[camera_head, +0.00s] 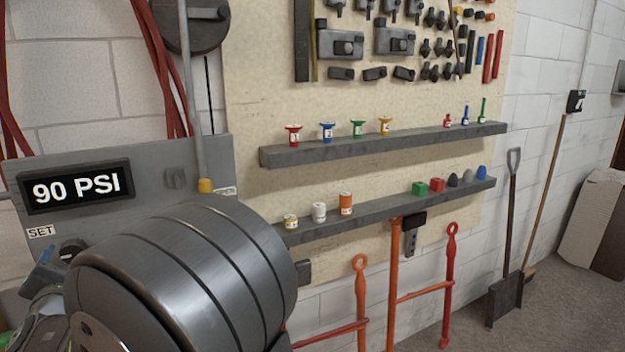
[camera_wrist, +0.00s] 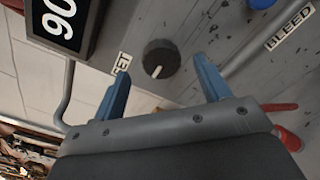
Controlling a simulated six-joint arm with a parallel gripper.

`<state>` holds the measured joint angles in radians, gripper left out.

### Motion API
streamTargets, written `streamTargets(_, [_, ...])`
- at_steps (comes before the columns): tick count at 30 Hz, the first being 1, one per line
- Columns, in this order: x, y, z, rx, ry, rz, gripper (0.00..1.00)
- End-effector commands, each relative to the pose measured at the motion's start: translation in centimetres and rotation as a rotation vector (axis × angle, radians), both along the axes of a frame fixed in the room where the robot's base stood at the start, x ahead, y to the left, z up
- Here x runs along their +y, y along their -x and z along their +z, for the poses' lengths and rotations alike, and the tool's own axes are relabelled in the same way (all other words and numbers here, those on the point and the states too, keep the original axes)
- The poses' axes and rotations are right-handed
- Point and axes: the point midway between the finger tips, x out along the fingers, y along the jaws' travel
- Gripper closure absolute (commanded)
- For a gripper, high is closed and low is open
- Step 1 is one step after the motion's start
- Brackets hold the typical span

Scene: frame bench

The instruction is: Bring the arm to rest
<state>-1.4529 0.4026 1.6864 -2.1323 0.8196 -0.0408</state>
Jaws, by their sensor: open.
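My gripper (camera_wrist: 163,88) shows in the wrist view with its two blue fingers spread apart and nothing between them. Beyond the fingers is a black knob (camera_wrist: 161,58) with a white pointer line, on a grey panel; I cannot tell how far the fingers are from it. In the head view, my arm's large grey link fills the lower left and hides much of the panel. A blue finger shows at the left edge there, below the knob (camera_head: 72,249).
A display (camera_head: 77,188) reads "90 PSI" on the grey panel (camera_head: 150,160). Right of it, an upper shelf (camera_head: 380,145) and a lower shelf (camera_head: 390,208) hold small coloured items. Red and orange frame bars (camera_head: 394,285) stand below. A shovel (camera_head: 505,290) leans on the wall.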

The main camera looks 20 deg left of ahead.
Motion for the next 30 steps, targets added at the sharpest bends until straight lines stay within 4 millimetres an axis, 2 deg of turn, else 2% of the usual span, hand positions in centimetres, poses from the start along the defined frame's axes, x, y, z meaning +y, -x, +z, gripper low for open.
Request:
streamTargets(17, [-8.3,8.3,0.0,0.000,0.000,0.004,0.31])
streamTargets(30, [-2.1,2.0,-0.1,-0.001,0.001,-0.004,0.31])
